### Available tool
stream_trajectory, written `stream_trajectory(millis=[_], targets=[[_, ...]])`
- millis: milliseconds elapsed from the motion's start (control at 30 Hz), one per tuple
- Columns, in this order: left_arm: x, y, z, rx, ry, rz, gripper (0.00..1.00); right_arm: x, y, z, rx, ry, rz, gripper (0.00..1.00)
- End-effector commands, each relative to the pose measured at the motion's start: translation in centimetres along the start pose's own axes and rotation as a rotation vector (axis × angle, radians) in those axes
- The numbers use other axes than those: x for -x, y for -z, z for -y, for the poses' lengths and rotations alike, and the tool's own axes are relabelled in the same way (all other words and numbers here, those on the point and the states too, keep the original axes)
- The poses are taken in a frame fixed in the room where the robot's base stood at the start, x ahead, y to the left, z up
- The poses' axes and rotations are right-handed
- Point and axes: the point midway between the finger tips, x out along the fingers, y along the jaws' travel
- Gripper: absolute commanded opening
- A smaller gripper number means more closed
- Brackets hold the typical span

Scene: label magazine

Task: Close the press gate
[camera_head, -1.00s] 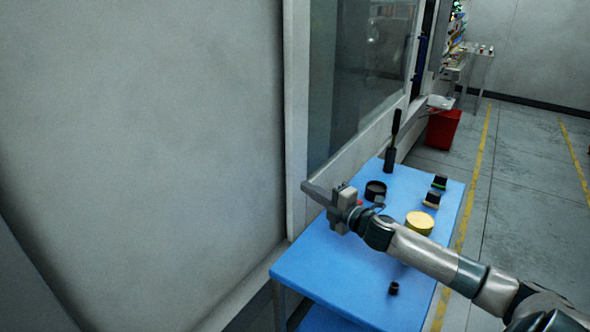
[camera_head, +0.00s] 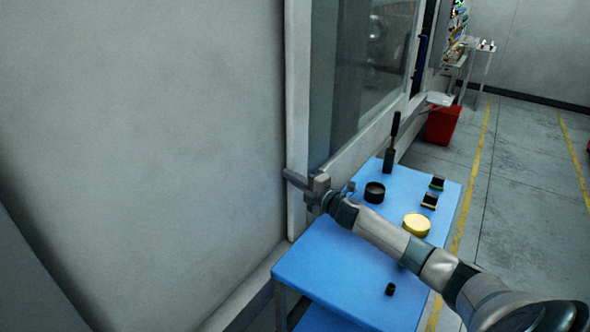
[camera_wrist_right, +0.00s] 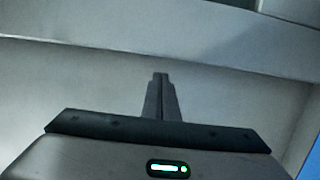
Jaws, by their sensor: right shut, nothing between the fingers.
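The press gate, a large glazed panel (camera_head: 362,85) in a pale frame, stands upright behind the blue table in the head view. A pale upright post (camera_head: 298,90) runs along its left side, next to a broad plain grey wall. My right gripper (camera_head: 288,174) is shut and empty, with its fingertips pointing left at the lower part of this post. I cannot tell whether they touch it. In the right wrist view the closed fingers (camera_wrist_right: 160,78) point at a pale surface with a horizontal ledge above. My left gripper is not in view.
A blue table (camera_head: 340,275) lies below my right arm. It bears a black ring-shaped item (camera_head: 374,192), a yellow round item (camera_head: 417,224), a dark upright tool (camera_head: 391,150) and small dark pieces. A red bin (camera_head: 443,125) stands on the floor behind.

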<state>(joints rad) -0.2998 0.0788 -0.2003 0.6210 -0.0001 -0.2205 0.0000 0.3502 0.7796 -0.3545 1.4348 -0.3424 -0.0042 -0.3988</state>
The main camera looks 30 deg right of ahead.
Motion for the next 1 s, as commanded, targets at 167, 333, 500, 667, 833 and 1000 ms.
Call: stream_trajectory(millis=[167,333,500,667,833,1000], targets=[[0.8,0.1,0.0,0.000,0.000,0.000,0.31,-0.4,-1.4,-0.1,-0.001,0.000,-0.001,0.00],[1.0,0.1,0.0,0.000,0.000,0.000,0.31,-0.5,-2.0,0.0,-0.001,-0.001,-0.002,0.00],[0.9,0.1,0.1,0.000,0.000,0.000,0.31,-0.5,-2.0,0.0,-0.001,-0.001,-0.002,0.00],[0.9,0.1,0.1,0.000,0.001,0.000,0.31,-0.5,-2.0,0.0,-0.001,-0.001,-0.002,0.00],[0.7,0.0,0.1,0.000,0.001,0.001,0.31,-0.6,-2.4,0.1,0.000,-0.001,-0.001,0.00],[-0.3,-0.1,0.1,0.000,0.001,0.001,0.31,-0.9,-4.0,0.2,0.003,-0.001,0.004,0.00]])
